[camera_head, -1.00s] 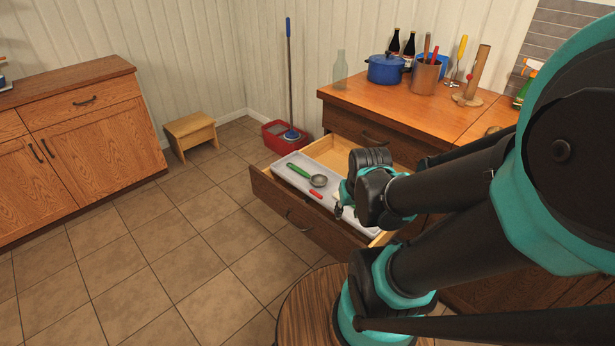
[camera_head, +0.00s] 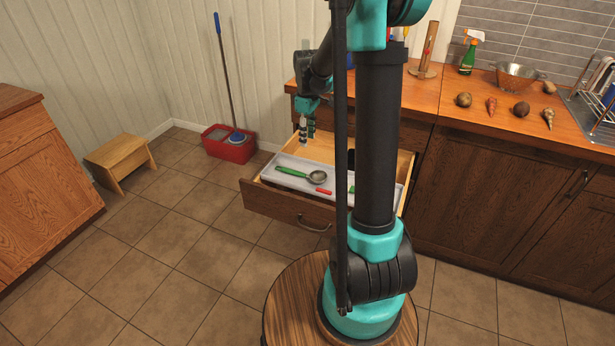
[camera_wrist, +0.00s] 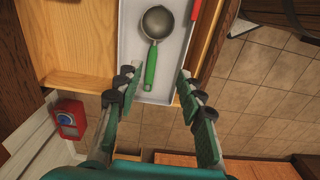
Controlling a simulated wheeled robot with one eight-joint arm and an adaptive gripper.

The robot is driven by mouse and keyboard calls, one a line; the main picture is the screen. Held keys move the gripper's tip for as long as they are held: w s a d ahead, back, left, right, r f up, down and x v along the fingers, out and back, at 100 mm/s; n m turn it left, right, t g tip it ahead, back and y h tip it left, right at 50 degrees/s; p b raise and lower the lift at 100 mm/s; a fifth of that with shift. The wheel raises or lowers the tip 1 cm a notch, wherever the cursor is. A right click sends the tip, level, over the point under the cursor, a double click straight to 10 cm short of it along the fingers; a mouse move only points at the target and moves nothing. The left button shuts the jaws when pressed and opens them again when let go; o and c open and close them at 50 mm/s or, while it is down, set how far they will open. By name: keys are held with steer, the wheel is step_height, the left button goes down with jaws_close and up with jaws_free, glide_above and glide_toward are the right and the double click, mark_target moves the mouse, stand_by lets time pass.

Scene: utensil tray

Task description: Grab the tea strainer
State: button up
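The tea strainer (camera_head: 315,177) has a round grey metal bowl and a green handle. It lies in a pale utensil tray (camera_head: 268,172) inside the open drawer (camera_head: 285,208). In the wrist view the strainer (camera_wrist: 150,68) is at the top middle, with its bowl away from me and its handle pointing towards me. My gripper (camera_wrist: 157,77) is open and empty, with its two fingers apart on either side of the line of the handle. In the head view my gripper (camera_head: 307,130) hangs pointing down above the drawer's back left part, apart from the strainer.
A red-handled utensil (camera_head: 323,190) lies beside the strainer in the tray, with a green piece (camera_head: 352,188) further right. The countertop (camera_head: 440,98) is above the drawer. A red mop bucket (camera_head: 230,146) stands on the floor to the left. My arm hides part of the drawer.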

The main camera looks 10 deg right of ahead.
glide_above(308, 176)
steer(key=f, duration=1.2)
steer(key=shift+s+a+f, duration=0.1)
steer(key=shift+a+f, duration=0.05)
steer(key=shift+a, duration=0.1)
steer(key=shift+d+f, duration=0.2)
steer(key=shift+f, duration=2.45)
steer(key=shift+w, duration=0.2)
jaws_close()
